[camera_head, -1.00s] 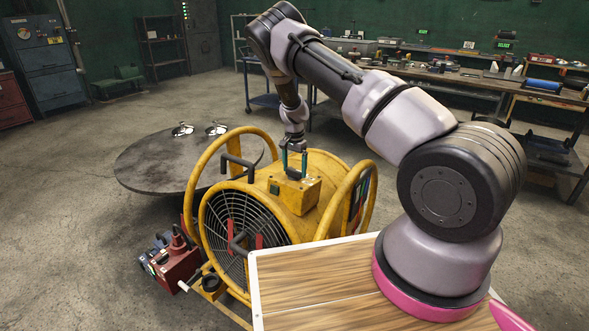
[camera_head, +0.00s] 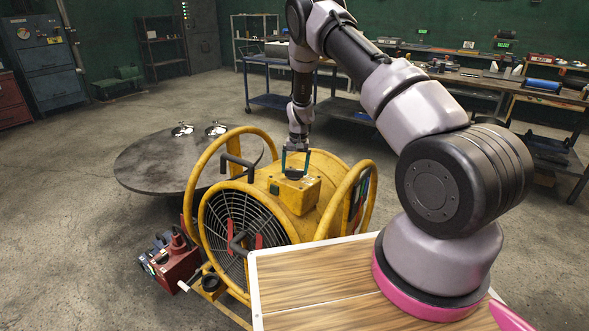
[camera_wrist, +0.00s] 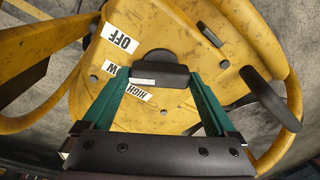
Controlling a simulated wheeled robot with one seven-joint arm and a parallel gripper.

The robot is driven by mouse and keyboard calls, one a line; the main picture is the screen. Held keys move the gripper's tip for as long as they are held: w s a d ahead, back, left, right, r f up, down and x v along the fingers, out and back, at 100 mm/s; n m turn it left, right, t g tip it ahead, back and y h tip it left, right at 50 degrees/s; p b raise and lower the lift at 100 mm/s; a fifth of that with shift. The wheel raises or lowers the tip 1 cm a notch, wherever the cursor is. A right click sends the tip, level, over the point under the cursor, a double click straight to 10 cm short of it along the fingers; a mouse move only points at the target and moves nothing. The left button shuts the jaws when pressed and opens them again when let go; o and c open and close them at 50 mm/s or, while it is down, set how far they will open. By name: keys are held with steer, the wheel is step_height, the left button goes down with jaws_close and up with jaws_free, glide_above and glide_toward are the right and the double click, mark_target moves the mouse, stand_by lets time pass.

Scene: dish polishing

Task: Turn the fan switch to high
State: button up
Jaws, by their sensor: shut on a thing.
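The yellow drum fan (camera_head: 262,215) stands upright in the middle of the head view, with a yellow switch box (camera_head: 283,195) on top. In the wrist view, the black switch knob (camera_wrist: 160,74) sits on the box face, with a white mark on its left part. The labels OFF (camera_wrist: 121,40), LOW (camera_wrist: 116,69), partly covered, and HIGH (camera_wrist: 138,91) appear upside down beside it. The white mark lies between LOW and HIGH. My gripper (camera_head: 294,173) points down from above, its green fingers (camera_wrist: 158,80) shut on the two ends of the knob.
A black handle (camera_head: 237,163) sticks up beside the box, and yellow hoops flank the fan. A round dark table (camera_head: 150,165) stands behind left. A red machine (camera_head: 178,263) lies low left. A wooden-topped surface (camera_head: 310,280) is at the front.

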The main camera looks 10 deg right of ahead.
steer(key=n+y, duration=0.1)
steer(key=n, duration=0.5)
steer(key=shift+d, duration=0.2)
steer(key=shift+n+g+y, duration=0.3)
steer(key=shift+n+y, duration=0.2)
steer(key=shift+n, duration=2.3)
steer(key=o, duration=1)
steer(key=v, duration=1)
steer(key=shift+r, duration=0.35)
steer(key=shift+d, duration=0.1)
